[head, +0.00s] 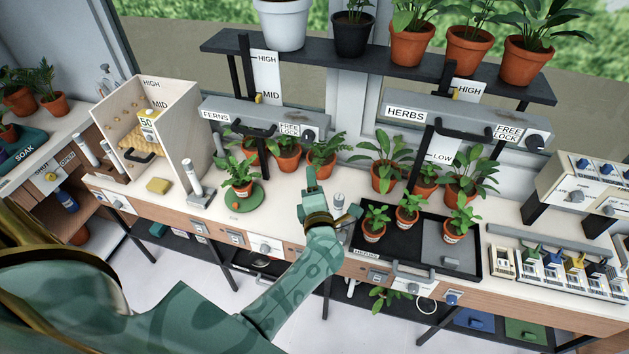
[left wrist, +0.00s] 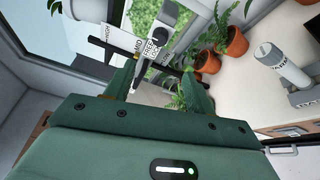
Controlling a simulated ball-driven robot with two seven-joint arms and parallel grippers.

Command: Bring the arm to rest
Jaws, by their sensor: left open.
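My left arm (head: 285,290) is green and reaches from the lower left over the bench in the head view. Its gripper (head: 333,194) is open, with nothing seen between the fingers. It is over the bench's front part, between the potted plant on a green disc (head: 236,204) and the black herb tray (head: 400,262). In the left wrist view the two fingers of the gripper (left wrist: 163,88) stand apart, with the lettered post and plants beyond them. My right gripper is in neither view.
Small potted herbs (head: 408,208) stand in the tray, right of the gripper. Potted ferns (head: 322,150) stand behind it under a labelled grey bar (head: 265,120). A black shelf (head: 370,70) holds several pots above. An open beige box (head: 150,125) stands left. Bare bench lies right of the green disc.

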